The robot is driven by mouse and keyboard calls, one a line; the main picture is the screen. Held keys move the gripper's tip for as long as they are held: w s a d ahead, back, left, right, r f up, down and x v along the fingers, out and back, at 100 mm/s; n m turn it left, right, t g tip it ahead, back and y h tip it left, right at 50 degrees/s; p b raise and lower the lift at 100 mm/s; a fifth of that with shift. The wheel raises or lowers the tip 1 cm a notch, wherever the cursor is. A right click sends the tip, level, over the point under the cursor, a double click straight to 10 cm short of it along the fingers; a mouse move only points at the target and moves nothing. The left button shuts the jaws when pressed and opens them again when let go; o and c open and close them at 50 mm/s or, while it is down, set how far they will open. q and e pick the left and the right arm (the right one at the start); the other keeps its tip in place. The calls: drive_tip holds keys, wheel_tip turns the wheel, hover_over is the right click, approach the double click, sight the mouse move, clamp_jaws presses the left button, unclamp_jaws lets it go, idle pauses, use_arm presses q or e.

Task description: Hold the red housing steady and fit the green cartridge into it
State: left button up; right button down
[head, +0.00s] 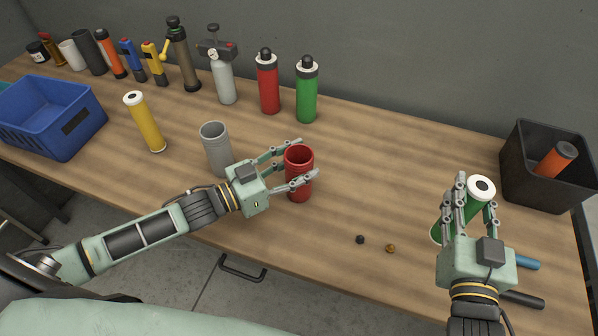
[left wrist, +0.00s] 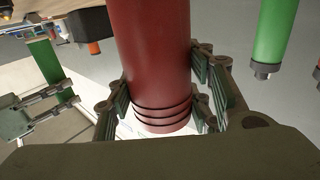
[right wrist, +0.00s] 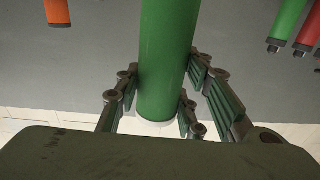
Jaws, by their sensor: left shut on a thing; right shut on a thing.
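The red housing (head: 299,178) is an open-topped cylinder standing upright on the bench. My left gripper (head: 302,163) is shut around it from the left. In the left wrist view the housing (left wrist: 152,60) fills the space between the fingers, with grooved rings at one end. The green cartridge (head: 474,200) has a white top with a dark hole and is at the right of the bench. My right gripper (head: 466,205) is shut on it and hides much of it. The right wrist view shows the cartridge (right wrist: 165,60) between the fingers. The cartridge and housing are well apart.
A grey open cylinder (head: 216,148) stands left of the housing, with a yellow cartridge (head: 145,122) beyond. Red (head: 268,85) and green (head: 306,92) bottles stand behind. A black bin (head: 520,190) is at right, a blue crate (head: 50,140) at left.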

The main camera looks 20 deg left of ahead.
drive_tip(key=w+a+r+n+g+y, duration=0.1)
drive_tip(key=w+a+r+n+y, duration=0.2)
drive_tip(key=a, duration=0.8)
drive_tip(key=w+a+r+n+g+y, duration=0.15)
drive_tip(key=a+r+y, duration=0.3)
drive_tip(key=a, duration=0.65)
drive_tip(key=w+a+r+n+g+y, duration=0.1)
drive_tip(key=a+r+n+y, duration=0.25)
drive_tip(key=a, duration=0.75)
wheel_tip(320, 180, down, 10)
drive_tip(key=shift+s+r+m, duration=0.15)
drive_tip(key=shift+r+m, duration=0.05)
drive_tip(key=shift+m, duration=0.1)
drive_tip(key=shift+a, duration=0.15)
drive_tip(key=shift+f, duration=0.6)
drive_tip(key=c, duration=1.2)
unclamp_jaws()
drive_tip(key=shift+o, duration=0.2)
